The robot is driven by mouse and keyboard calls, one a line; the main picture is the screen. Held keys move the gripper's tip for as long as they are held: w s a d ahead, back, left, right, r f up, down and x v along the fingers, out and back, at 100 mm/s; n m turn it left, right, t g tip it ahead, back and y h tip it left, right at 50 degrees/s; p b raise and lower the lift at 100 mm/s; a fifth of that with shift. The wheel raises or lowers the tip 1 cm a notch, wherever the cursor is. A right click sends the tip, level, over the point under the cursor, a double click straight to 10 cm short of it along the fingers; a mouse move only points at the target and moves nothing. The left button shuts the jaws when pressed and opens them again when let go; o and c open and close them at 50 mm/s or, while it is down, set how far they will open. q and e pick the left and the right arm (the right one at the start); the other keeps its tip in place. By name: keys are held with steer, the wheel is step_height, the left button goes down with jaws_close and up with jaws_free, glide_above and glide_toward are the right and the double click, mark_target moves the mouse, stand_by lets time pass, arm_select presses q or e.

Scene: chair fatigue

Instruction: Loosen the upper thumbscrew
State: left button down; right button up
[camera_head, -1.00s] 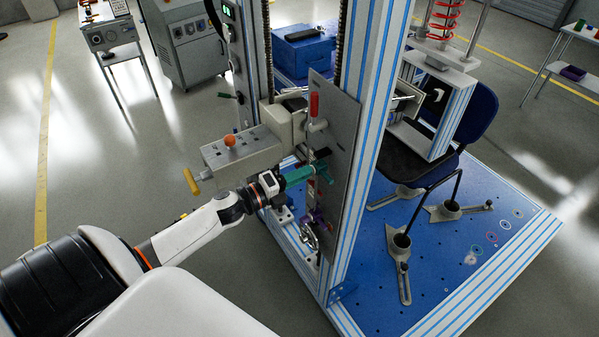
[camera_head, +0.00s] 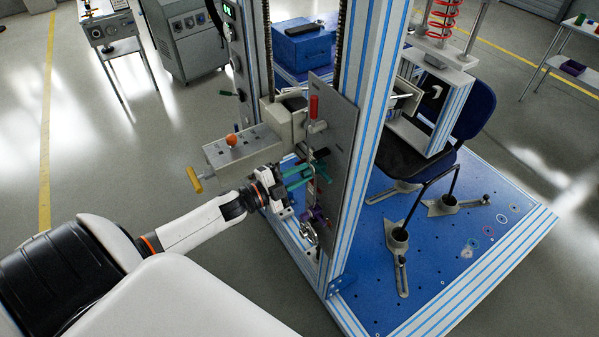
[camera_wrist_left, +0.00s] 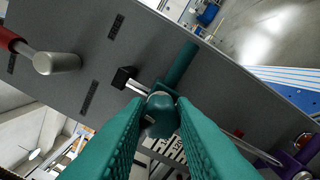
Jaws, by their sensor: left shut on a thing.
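A teal thumbscrew (camera_wrist_left: 178,66) sits on the face of a grey upright plate (camera_wrist_left: 90,45). It has a rounded centre and a bar-like wing. My left gripper (camera_wrist_left: 160,108) has long green fingers, shut on the thumbscrew's rounded centre. In the head view my left gripper (camera_head: 307,174) reaches the plate from the left, and its fingers show one above the other. They hide part of the thumbscrew there. A black block on a metal rod (camera_wrist_left: 125,79) is beside the thumbscrew. My right gripper is not in view.
A red-handled lever (camera_head: 314,107) is above the gripper, and purple parts (camera_head: 316,217) are below it. A grey box with an orange knob (camera_head: 231,140) is close over my wrist. A blue-striped frame post (camera_head: 368,130) stands behind the plate.

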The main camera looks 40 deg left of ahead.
arm_select(q)
steer(key=shift+n, duration=0.5)
steer(key=c, duration=1.2)
jaws_free()
steer(key=b+v, duration=0.2)
steer(key=v, duration=1)
steer(key=shift+b, duration=0.35)
steer(key=shift+f, duration=0.1)
